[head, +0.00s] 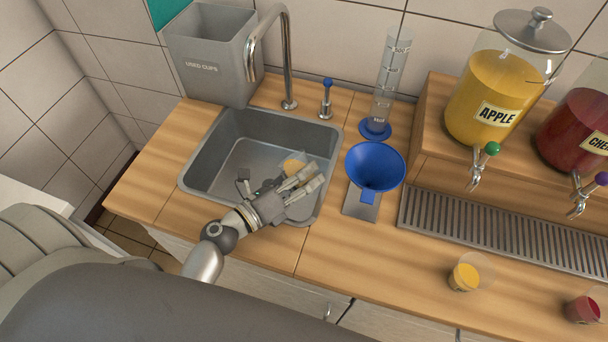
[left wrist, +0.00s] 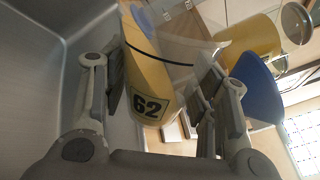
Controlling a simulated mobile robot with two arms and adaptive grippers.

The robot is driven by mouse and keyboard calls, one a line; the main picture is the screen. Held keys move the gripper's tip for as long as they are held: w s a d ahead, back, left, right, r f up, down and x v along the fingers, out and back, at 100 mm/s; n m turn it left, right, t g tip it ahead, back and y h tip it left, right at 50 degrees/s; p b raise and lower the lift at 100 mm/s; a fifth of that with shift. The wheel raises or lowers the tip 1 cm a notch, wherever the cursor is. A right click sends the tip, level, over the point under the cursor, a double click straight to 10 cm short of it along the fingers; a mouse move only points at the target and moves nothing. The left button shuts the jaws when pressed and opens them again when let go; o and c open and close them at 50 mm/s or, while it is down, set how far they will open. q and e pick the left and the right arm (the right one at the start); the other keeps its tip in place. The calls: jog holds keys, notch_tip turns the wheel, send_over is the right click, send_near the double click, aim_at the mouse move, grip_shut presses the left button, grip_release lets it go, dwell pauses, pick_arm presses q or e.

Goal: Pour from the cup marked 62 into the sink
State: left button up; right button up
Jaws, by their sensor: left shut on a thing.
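The cup marked 62 (left wrist: 150,106) shows large in the left wrist view, clear, with yellow liquid in it and a black line around it. In the head view, a yellow part of it (head: 293,166) shows behind my left gripper's fingers. My left gripper (head: 301,184) is shut on the cup and holds it over the right part of the grey sink (head: 205,157). The cup looks tilted in the wrist view. I cannot tell whether liquid is leaving it. My right gripper is not in view.
The tap (head: 287,60) rises behind the sink, beside the used cups bin (head: 208,68). A blue funnel (head: 376,166) and a measuring cylinder (head: 388,75) stand to the right. A yellow-filled cup (head: 466,277) and a red-filled cup (head: 582,309) stand at the front right.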

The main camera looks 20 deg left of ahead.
pick_arm(q)
jog(key=shift+r+n+p, duration=0.4)
jog(key=shift+p, duration=0.3)
jog(key=shift+f, duration=0.15)
jog(key=shift+a+f+n, duration=0.15)
jog(key=shift+f+n, duration=0.2)
jog(key=shift+n, duration=0.15)
jog(key=shift+r+p, duration=0.15)
jog(key=shift+p, duration=0.2)
jog(key=shift+r+n+p, duration=0.1)
jog(key=shift+n+p, duration=0.25)
jog(key=shift+n, duration=0.05)
